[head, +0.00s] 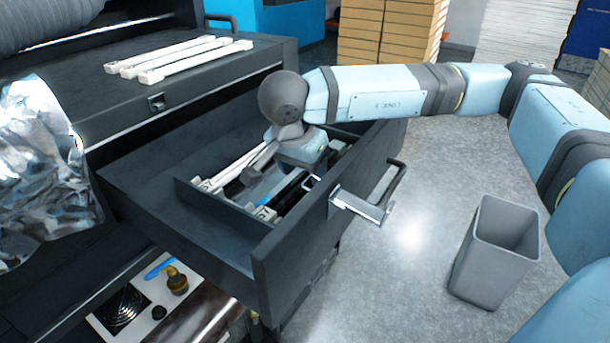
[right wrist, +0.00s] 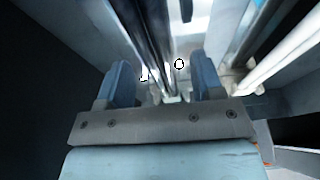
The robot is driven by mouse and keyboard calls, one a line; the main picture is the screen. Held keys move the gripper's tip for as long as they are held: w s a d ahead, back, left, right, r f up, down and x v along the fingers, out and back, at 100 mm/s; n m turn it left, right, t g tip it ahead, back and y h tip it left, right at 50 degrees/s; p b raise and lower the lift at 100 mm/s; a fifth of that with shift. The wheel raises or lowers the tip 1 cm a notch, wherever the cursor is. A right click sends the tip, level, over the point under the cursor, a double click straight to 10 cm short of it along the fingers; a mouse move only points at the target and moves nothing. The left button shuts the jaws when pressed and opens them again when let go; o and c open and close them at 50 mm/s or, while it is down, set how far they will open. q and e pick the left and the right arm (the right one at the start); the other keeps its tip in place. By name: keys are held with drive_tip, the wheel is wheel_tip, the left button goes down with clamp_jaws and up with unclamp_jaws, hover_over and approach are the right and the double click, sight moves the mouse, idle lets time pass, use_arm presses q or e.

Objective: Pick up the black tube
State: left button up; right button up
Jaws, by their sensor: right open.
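The black tube (head: 287,194) lies in a compartment of the open dark drawer (head: 160,205), partly hidden by my right gripper in the head view. White tubes (head: 236,166) lie to its left in the same drawer. My right gripper (head: 280,178) reaches down into the drawer over the tubes. In the right wrist view its two blue fingers (right wrist: 163,80) stand apart, and a long dark tube (right wrist: 152,40) runs between and beyond them. I cannot tell how far above the tube the fingertips are. My left gripper is not in view.
More white bars (head: 180,58) lie on the dark cabinet top (head: 105,105). Crumpled silver film (head: 40,170) hangs at the left. The drawer walls and divider stand close around my right gripper. A grey bin (head: 495,250) stands on the floor at the right.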

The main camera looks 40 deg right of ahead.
drive_tip(key=shift+d+f, duration=0.15)
drive_tip(key=shift+f, duration=0.15)
drive_tip(key=c, duration=1)
drive_tip(key=shift+r, duration=0.15)
drive_tip(key=shift+c, duration=0.2)
